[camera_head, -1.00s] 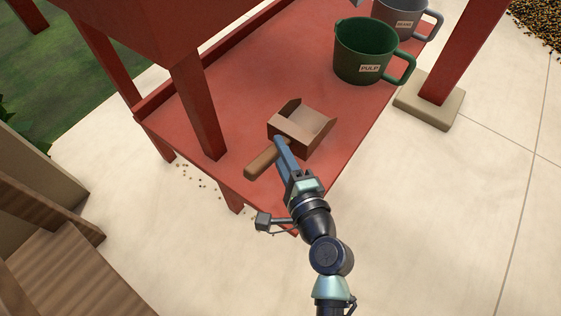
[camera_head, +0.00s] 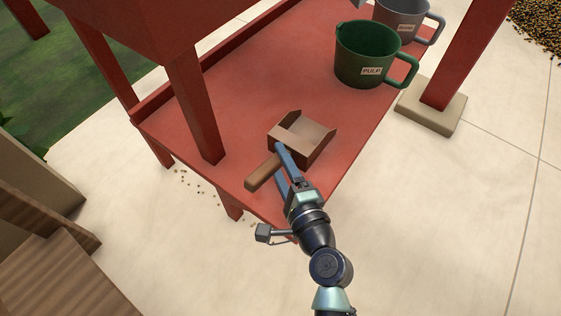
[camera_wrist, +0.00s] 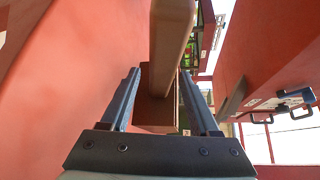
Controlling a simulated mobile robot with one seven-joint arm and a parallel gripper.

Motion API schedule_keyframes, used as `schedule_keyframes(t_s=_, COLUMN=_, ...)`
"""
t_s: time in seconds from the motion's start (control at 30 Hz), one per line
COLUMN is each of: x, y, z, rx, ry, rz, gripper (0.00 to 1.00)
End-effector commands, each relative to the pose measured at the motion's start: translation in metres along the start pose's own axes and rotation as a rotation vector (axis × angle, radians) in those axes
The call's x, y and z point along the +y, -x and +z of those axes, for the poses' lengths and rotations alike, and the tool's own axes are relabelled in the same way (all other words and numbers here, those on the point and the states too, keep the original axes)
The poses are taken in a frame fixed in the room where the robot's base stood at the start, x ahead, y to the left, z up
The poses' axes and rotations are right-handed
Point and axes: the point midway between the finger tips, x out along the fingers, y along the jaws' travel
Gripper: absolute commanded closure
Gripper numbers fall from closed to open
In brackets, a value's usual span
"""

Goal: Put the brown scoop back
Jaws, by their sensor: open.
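The brown scoop (camera_head: 306,137) lies on the red shelf (camera_head: 235,110), its open box toward the back right and its wooden handle (camera_head: 262,173) toward the front left. My gripper (camera_head: 278,159) is open at the handle, close to where it joins the box. In the wrist view, the handle (camera_wrist: 170,45) runs between the two spread fingers (camera_wrist: 160,82), with the scoop's box (camera_wrist: 154,108) beyond it. The fingers show gaps to the handle there. The scoop's underside is hidden, but it looks seated on the shelf.
A green cup labelled PULP (camera_head: 364,58) and a grey cup (camera_head: 408,18) stand toward the back right of the shelf. A red post (camera_head: 196,105) rises at the left. The shelf between post and cups is bare.

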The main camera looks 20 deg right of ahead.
Motion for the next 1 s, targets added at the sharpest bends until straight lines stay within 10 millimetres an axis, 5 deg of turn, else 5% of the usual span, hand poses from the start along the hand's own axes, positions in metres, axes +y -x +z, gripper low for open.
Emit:
schedule_keyframes(t_s=0.17, x=-0.005, y=0.002, z=0.001, rx=0.0, ry=0.0, rz=0.0, gripper=0.38)
schedule_keyframes(t_s=0.7, x=-0.004, y=0.101, z=0.001, rx=0.003, ry=-0.001, rz=0.002, gripper=0.38)
schedule_keyframes(t_s=1.0, x=-0.004, y=0.121, z=0.001, rx=0.0, ry=0.0, rz=0.0, gripper=0.38)
